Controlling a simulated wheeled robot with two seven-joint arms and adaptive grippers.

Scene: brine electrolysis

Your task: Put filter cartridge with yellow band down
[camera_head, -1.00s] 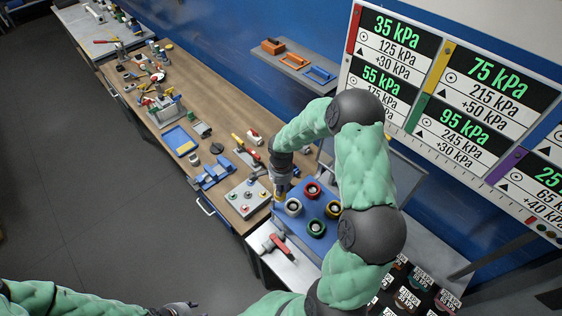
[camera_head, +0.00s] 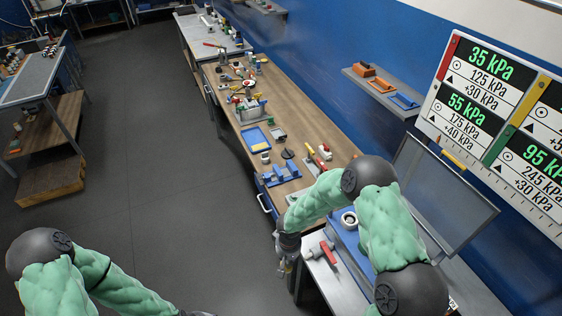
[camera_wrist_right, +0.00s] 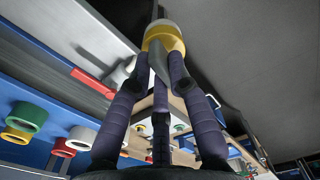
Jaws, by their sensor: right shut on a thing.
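The filter cartridge with the yellow band (camera_wrist_right: 164,40) shows in the right wrist view with a pale end and a yellow body. The dark fingers of my right gripper (camera_wrist_right: 163,62) are closed around it. In the head view my right gripper (camera_head: 284,264) hangs beside the bench's front edge, over the floor side, and the cartridge is too small to make out there. My left arm comes in at the lower left; its gripper (camera_head: 197,313) is barely in frame at the bottom edge, so its jaws cannot be judged.
A blue board (camera_wrist_right: 62,118) carries green, yellow, white and red rings. A red-handled tool (camera_head: 329,254) lies on the light bench section beside it. The wooden bench (camera_head: 232,107) holds several tools and trays. The grey floor (camera_head: 170,165) at left is open.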

